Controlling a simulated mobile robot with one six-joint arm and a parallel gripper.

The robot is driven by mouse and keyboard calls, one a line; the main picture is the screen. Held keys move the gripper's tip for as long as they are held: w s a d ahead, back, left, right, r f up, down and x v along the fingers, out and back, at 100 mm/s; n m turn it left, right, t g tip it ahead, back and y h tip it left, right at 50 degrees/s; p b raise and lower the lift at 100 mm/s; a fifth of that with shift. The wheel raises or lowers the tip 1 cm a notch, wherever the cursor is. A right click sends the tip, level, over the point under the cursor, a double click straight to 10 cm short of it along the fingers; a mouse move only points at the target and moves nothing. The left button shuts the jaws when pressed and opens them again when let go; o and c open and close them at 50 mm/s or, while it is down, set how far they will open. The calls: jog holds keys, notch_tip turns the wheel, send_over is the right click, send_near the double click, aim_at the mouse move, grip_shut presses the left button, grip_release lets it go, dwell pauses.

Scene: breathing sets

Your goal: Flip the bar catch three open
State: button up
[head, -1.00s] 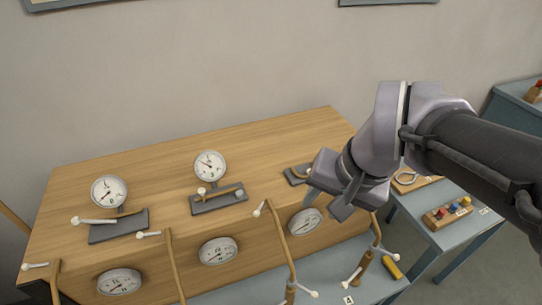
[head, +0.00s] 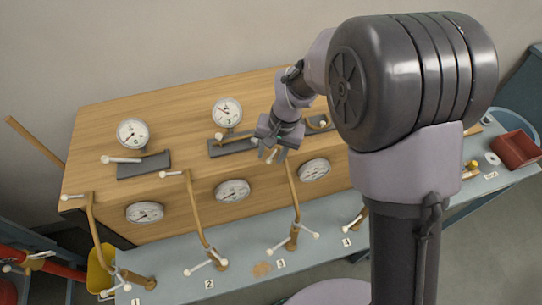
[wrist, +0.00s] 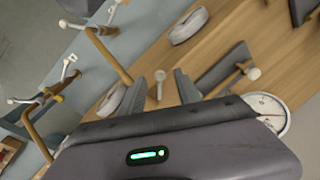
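My gripper (head: 274,154) is in front of the wooden box's upper front edge, near the top of the third bent brass bar (head: 294,196).
The wooden box (head: 185,110) carries round gauges and grey plates with white-knobbed brass levers. Neighbouring bent bars stand at label 2 (head: 209,284) and label 1 (head: 136,302). A red tray (head: 515,147) lies far right.

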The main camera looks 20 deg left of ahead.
jog(key=shift+a+f, duration=0.1)
jog(key=shift+f, duration=0.55)
grip_shut()
jog(key=shift+d+n, duration=0.45)
jog(key=shift+n, duration=0.65)
grip_release()
